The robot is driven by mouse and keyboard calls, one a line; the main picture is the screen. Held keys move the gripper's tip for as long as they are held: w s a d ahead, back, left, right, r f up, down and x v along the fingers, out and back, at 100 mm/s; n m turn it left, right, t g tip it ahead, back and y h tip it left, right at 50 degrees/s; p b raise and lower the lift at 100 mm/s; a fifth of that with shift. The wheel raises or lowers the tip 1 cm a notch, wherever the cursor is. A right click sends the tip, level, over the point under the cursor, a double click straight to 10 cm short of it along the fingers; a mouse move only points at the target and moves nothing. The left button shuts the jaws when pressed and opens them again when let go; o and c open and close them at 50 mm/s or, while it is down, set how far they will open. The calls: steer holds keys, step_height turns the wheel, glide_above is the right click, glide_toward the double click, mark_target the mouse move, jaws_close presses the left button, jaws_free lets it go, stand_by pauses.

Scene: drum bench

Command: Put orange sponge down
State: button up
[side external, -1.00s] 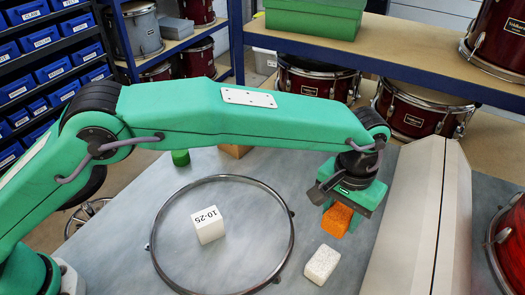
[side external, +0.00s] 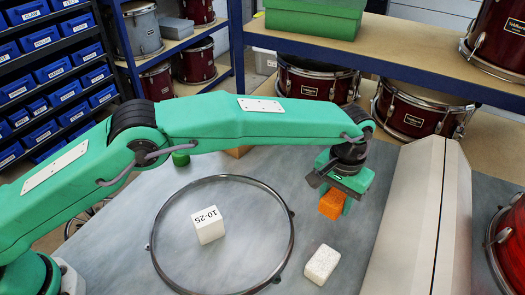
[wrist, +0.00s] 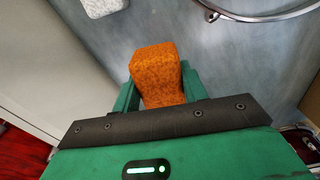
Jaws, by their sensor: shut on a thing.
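The orange sponge (side external: 332,204) is a small block held by my gripper (side external: 338,200) at the right of the hoop in the side view. My gripper is shut on it, with a green finger on each side. In the wrist view the sponge (wrist: 157,75) sticks out between the two fingers of my gripper (wrist: 158,90). It appears to be above the grey bench top (side external: 345,225); the exact height is hard to tell.
A white speckled block (side external: 322,264) lies in front of the sponge; it also shows in the wrist view (wrist: 101,6). A metal hoop (side external: 291,240) lies to the left, with a white block marked 10-25 (side external: 208,225) inside. A tall grey-beige casing (side external: 418,215) stands close on the right.

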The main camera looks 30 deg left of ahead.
mark_target(334, 191)
steer(key=w+f, duration=0.1)
steer(key=w+a, duration=0.1)
steer(key=w+f, duration=0.1)
steer(key=w, duration=0.1)
steer(key=shift+a+f, duration=0.25)
steer(key=shift+f, duration=0.05)
steer(key=shift+w+a+f, duration=0.1)
steer(key=shift+w+f, duration=0.1)
steer(key=shift+f, duration=1.65)
steer(key=shift+f, duration=0.2)
steer(key=o, duration=1)
steer(key=shift+c, duration=0.2)
step_height(334, 191, up, 8)
steer(key=shift+f, duration=0.1)
